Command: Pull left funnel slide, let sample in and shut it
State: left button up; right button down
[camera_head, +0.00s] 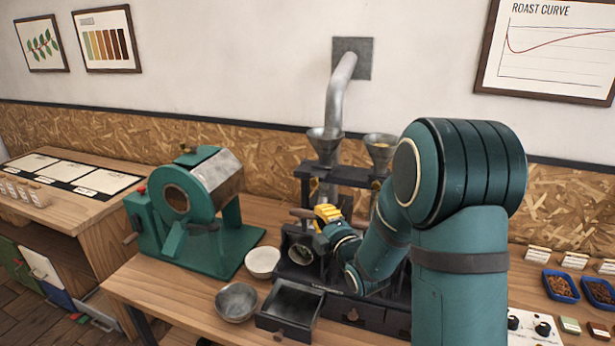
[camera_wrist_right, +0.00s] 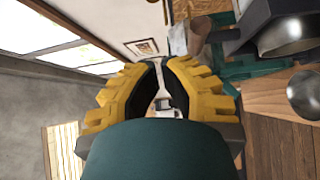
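The left funnel (camera_head: 324,147) stands under a bent metal pipe on a dark frame. A wooden handle (camera_head: 303,213), apparently of its slide, sticks out to the left below it. The slide plate is mostly hidden, so I cannot tell how far out it is. My right gripper (camera_head: 327,213) is right beside the handle. In the right wrist view the yellow fingertips (camera_wrist_right: 165,62) stand slightly apart with nothing clearly between them. The handle (camera_wrist_right: 198,40) shows just beyond the tips, to the right. My left gripper is not in view.
The right funnel (camera_head: 380,148) stands close to my right arm. Below, an empty drawer (camera_head: 290,305) is pulled out. A metal bowl (camera_head: 236,302) and a white bowl (camera_head: 262,262) stand beside it. A green roaster (camera_head: 195,205) is at the left; blue trays (camera_head: 561,287) are at the right.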

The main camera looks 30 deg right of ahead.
aim_at(319, 175)
jog(key=w+d+r+p, duration=0.1)
jog(key=w+d, duration=0.3)
jog(key=w, duration=0.8)
jog(key=shift+w+n+p, duration=0.15)
jog(key=shift+n+p, duration=0.25)
jog(key=shift+p, duration=0.25)
jog(key=shift+d, duration=0.1)
